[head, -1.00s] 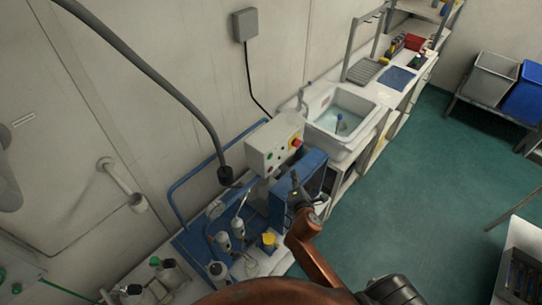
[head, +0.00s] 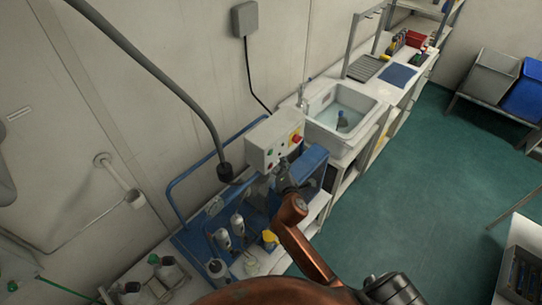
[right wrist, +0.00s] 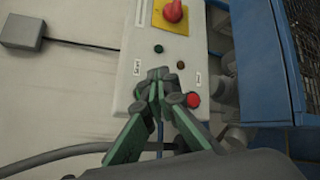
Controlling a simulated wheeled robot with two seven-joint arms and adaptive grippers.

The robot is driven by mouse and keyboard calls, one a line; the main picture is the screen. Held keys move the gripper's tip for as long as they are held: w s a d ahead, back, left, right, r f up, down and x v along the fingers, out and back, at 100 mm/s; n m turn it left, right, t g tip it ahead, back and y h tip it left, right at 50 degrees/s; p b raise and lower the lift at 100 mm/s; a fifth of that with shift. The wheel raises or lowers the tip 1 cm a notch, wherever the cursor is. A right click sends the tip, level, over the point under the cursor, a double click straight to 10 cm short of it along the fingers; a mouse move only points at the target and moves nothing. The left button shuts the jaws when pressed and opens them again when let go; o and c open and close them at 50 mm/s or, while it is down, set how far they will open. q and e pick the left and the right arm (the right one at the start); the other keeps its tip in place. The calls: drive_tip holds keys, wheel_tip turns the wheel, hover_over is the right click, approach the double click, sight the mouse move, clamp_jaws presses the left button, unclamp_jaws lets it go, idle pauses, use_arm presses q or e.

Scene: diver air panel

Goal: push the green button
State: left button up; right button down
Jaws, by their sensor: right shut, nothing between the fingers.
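The control box (head: 268,142) is a pale box on the panel, with a red-and-yellow rotary switch (right wrist: 173,12). In the right wrist view a small dark green button (right wrist: 158,48) sits on its face, with a dark amber one (right wrist: 181,65) and a red button (right wrist: 193,100) nearby. My right gripper (right wrist: 157,74) is shut and empty, its tips over the box face just below the green button in the picture. I cannot tell whether they touch the face. In the head view the right gripper (head: 284,178) is in front of the box. My left gripper is not in view.
A blue frame and panel (head: 312,160) stand close to the right of the gripper. Several bottles (head: 237,225) stand on the bench below. A thick grey hose (head: 190,90) hangs left of the box. A sink (head: 345,108) lies beyond; the green floor is clear.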

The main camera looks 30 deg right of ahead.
sight(271, 153)
drive_tip(key=shift+w+a, duration=0.3)
drive_tip(key=shift+w, duration=0.45)
drive_tip(key=shift+w+a, duration=0.3)
drive_tip(key=shift+w, duration=0.4)
drive_tip(key=shift+w, duration=0.15)
idle(0.3)
drive_tip(key=shift+w+a, duration=0.2)
drive_tip(key=shift+w, duration=0.1)
